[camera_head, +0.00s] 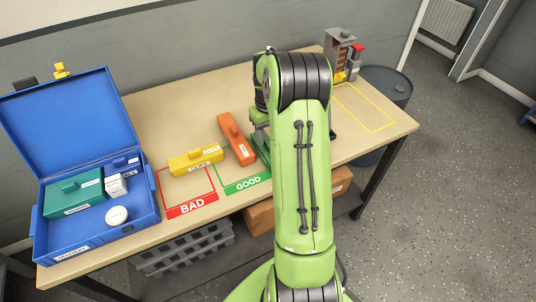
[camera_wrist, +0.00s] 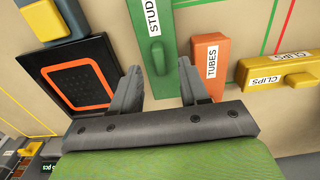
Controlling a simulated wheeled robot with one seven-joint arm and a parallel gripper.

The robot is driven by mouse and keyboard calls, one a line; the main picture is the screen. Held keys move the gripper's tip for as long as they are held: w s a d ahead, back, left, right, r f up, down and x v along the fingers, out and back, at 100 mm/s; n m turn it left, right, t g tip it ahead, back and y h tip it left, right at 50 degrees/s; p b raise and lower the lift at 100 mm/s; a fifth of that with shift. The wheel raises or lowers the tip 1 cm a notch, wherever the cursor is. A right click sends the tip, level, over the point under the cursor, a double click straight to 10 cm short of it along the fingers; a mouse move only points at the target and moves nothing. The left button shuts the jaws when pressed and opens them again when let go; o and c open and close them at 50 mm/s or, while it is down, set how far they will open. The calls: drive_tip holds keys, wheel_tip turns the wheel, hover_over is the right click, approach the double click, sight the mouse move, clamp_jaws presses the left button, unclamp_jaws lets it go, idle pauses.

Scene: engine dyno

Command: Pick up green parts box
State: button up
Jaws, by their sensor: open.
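The green parts box (camera_wrist: 164,28), with a white label reading "STUD" and a raised green handle, lies on the table in the wrist view. Its upper end is cut off by the picture edge. My gripper (camera_wrist: 162,79) is open, one finger to each side of the box's near part in the picture, with nothing held. I cannot tell how high the fingers are above it or whether they touch. In the head view a green sliver of the box (camera_head: 262,146) shows beside the orange box; my arm hides the rest and the gripper.
An orange "TUBES" box (camera_wrist: 209,66) lies close right of the green box; a yellow "CLIPS" box (camera_head: 196,159) is farther along. A black tray with an orange outline (camera_wrist: 106,50) is left. An open blue case (camera_head: 146,212) holds a teal box (camera_head: 74,198). The yellow-outlined area (camera_head: 362,108) is clear.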

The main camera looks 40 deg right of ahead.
sight(268, 142)
wheel_tip(268, 142, down, 3)
drive_tip(key=shift+f, duration=0.1)
drive_tip(key=shift+c, duration=0.4)
clamp_jaws()
